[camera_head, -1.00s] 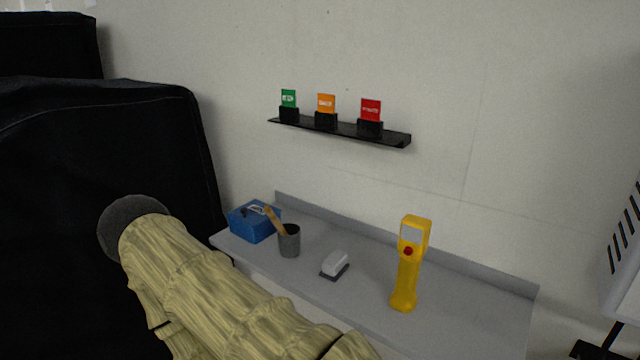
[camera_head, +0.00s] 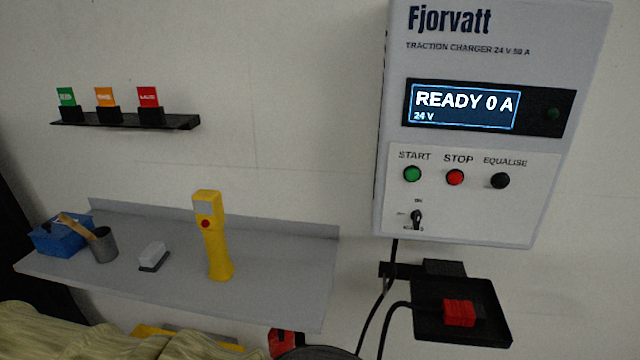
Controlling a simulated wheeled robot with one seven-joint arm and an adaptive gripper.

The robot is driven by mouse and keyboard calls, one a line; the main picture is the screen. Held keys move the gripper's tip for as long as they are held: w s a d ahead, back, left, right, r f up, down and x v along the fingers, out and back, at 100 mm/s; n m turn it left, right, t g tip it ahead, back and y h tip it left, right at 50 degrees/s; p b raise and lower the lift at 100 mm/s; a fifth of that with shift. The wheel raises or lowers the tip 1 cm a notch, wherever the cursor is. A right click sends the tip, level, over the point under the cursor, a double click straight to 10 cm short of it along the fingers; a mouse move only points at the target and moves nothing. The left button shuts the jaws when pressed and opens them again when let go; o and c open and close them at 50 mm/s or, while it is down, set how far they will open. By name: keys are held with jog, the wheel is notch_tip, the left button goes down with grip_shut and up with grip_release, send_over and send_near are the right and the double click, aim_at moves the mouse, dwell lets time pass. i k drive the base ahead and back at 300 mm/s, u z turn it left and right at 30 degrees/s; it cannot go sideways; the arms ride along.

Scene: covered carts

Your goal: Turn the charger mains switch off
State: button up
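The charger (camera_head: 560,120) is a light grey wall box at the right of the head view, marked Fjorvatt. Its lit display (camera_head: 465,106) reads "READY 0 A" and "24 V". The mains switch (camera_head: 417,217) is a small black knob at the lower left of the front panel, below the START button; its marks are too small to read surely. The green START (camera_head: 412,174), red STOP (camera_head: 455,177) and black EQUALISE (camera_head: 500,180) buttons sit in a row above it. My gripper is not in view.
A grey shelf (camera_head: 290,265) left of the charger holds a yellow handheld device (camera_head: 217,240), a grey cup (camera_head: 103,246), a blue box (camera_head: 58,236) and an eraser-like block (camera_head: 153,256). Below the charger, a black tray (camera_head: 425,325) holds a red connector (camera_head: 459,313); cables hang beside it.

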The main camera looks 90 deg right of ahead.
aim_at(416, 216)
jog(key=u, duration=1)
jog(key=i, duration=0.85)
jog(key=z, duration=4.9)
jog(key=i, duration=0.5)
